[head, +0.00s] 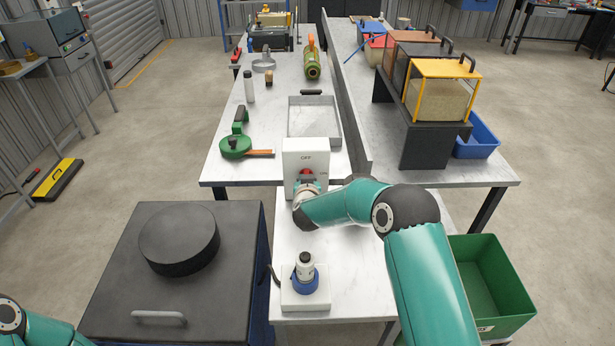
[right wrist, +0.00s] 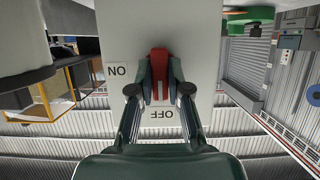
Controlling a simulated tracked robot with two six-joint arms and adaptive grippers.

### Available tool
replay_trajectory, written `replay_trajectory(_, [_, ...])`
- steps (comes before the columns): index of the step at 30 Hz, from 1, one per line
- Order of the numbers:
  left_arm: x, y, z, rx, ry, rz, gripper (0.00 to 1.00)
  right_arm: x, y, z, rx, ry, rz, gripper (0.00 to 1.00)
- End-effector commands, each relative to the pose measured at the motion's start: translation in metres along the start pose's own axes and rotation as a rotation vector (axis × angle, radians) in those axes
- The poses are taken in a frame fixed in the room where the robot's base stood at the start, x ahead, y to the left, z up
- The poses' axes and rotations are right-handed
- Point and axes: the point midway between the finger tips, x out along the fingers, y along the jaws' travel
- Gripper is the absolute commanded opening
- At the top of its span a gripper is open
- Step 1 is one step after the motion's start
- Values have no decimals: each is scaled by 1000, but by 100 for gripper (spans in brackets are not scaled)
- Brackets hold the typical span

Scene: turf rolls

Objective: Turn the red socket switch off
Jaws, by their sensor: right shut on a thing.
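The red switch (head: 306,173) is on the front of a white upright box (head: 316,150) at the near end of the bench. The box carries an OFF label above the switch and an ON label at its right. In the right wrist view, which is upside down, the red switch handle (right wrist: 158,60) stands upright in line with the OFF label (right wrist: 161,115); the ON label (right wrist: 118,71) is at the left. My right gripper (right wrist: 159,82) is shut on the handle, with a finger on each side. It hides part of the switch in the head view. My left gripper is out of view.
A black case (head: 110,290) is at left, a green bin (head: 490,285) at right.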

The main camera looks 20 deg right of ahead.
Motion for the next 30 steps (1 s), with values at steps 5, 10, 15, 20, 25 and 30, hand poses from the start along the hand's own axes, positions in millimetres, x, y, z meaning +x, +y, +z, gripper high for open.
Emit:
replay_trajectory(5, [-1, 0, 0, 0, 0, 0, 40, 0, -1, 9, -15, -17, 1, 0])
replay_trajectory(10, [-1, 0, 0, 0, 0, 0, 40, 0, -1, 10, -15, -17, 1, 0])
replay_trajectory(15, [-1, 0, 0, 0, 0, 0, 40, 0, -1, 10, -15, -18, 1, 26])
replay_trajectory(20, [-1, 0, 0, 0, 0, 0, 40, 0, 0, 6, -13, -10, 2, 42])
replay_trajectory(25, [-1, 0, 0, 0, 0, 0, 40, 0, -1, 4, -12, -6, 3, 42])
replay_trajectory(30, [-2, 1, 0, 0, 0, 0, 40, -4, -1, 2, -11, -5, 2, 42])
